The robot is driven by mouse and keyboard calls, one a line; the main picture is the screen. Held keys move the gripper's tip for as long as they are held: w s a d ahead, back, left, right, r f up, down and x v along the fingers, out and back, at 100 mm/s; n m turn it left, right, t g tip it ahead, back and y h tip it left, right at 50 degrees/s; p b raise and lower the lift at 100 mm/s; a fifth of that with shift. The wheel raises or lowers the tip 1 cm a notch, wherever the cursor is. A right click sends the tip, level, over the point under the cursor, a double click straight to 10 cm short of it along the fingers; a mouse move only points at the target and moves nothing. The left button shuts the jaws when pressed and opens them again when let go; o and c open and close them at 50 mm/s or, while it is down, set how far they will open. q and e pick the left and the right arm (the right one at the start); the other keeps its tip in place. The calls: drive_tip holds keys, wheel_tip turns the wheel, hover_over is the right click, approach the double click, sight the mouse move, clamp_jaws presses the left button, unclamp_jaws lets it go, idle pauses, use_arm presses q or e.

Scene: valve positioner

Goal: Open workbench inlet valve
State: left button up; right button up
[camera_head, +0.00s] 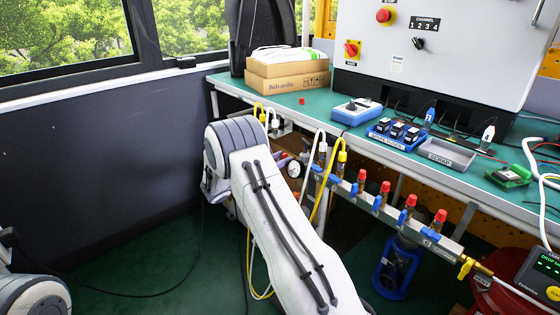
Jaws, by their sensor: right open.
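A metal manifold (408,226) runs along the front of the workbench below its top. It carries several blue valve handles (376,203) and red-capped fittings (385,188). A yellow valve handle (465,268) sits at its right end. I cannot tell which valve is the inlet valve. My right arm reaches in from the bottom middle toward the bench's left end, and its gripper is mostly hidden behind the arm. My left gripper is out of view.
The green workbench top (318,118) holds cardboard boxes (287,76), a blue tray (397,135), a grey scrap tray (446,153) and a control cabinet (450,45). White and yellow hoses hang at its front edge. The dark floor at left is mostly clear.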

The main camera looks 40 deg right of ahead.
clamp_jaws()
drive_tip(key=shift+m, duration=0.3)
drive_tip(key=shift+s+a+f+m+b, duration=0.1)
drive_tip(key=shift+s+f+m+b, duration=0.15)
drive_tip(key=shift+m+b, duration=2.6)
drive_tip(key=shift+s+d+f+m+b, duration=0.15)
drive_tip(key=shift+f+m+b, duration=0.1)
drive_tip(key=shift+m+b, duration=2.55)
drive_tip(key=shift+s+a+f+m+b, duration=0.15)
drive_tip(key=shift+s+f+m+b, duration=0.1)
drive_tip(key=shift+m+b, duration=2.55)
drive_tip(key=shift+m, duration=0.25)
